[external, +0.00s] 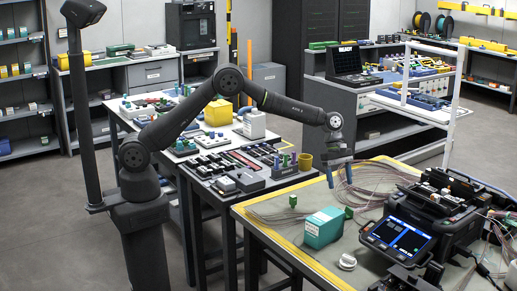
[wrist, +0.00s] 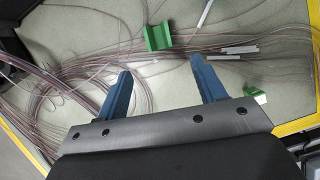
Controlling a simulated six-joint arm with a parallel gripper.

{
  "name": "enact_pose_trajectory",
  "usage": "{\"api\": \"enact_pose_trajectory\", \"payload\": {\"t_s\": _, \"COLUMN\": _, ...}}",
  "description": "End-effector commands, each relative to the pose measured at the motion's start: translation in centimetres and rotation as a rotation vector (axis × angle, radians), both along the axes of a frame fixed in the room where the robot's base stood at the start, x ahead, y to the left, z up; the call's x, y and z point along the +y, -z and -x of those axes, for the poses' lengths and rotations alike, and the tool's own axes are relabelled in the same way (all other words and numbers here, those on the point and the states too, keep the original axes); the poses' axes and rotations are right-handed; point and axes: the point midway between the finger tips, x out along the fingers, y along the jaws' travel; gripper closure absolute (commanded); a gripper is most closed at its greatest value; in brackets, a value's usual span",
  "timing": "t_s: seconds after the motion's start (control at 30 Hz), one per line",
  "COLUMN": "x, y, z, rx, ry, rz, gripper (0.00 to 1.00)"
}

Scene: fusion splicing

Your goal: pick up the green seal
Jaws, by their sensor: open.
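Two green pieces show, and I cannot tell which one is the green seal. In the wrist view, one green block (wrist: 158,37) with raised sides lies on the mat among thin fibres, just beyond the gap between my fingertips. A second green piece (wrist: 255,95) with a white patch lies to the right of my right finger. In the external view, a small green block (external: 293,201) is at the left and another (external: 348,212) is beside the teal box. My gripper (external: 340,186) points down over the bench; its blue fingers (wrist: 161,65) are apart and empty.
A teal box (external: 322,228) and a white round item (external: 347,262) stand on the work mat. The black splicer with a lit screen (external: 396,236) is at the right. Loose fibres (wrist: 85,50) and white sleeves (wrist: 238,50) lie around the green block.

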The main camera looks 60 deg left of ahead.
Motion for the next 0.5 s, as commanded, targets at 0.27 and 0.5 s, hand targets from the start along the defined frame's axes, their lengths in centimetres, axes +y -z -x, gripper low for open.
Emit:
{"api": "enact_pose_trajectory", "payload": {"t_s": 0.27, "x": -1.9, "y": 4.7, "z": 0.4, "rx": 0.000, "ry": 0.001, "rz": -0.001, "gripper": 0.36}}
{"api": "enact_pose_trajectory", "payload": {"t_s": 0.5, "x": -2.5, "y": 5.9, "z": 0.5, "rx": 0.000, "ry": 0.001, "rz": 0.000, "gripper": 0.36}}
